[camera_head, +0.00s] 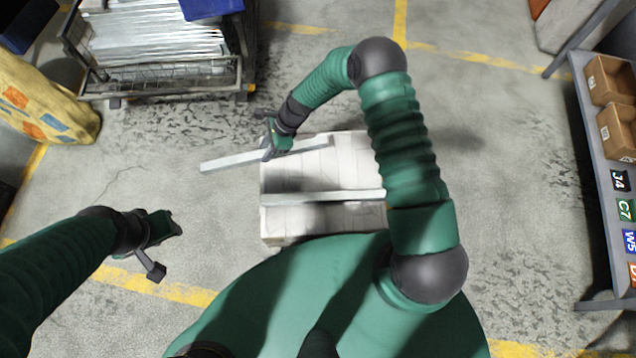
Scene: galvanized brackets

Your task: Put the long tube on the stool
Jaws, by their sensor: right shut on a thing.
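A long grey metal tube (225,162) is held in my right gripper (270,146), which is shut around it near its middle. The tube's left part sticks out over the floor. Its right part overlaps the far edge of the pale, slatted stool (330,220); I cannot tell whether they touch. A second grey bar (320,198) lies across the middle of the stool top. My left gripper (160,247) is empty and open over the floor, left of the stool.
A wire cage (165,75) of metal pieces stands at the back left, beside a yellow patterned sack (40,105). A grey shelf (590,150) with cardboard boxes (616,130) and labels is at the right. The floor between stool and shelf is clear.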

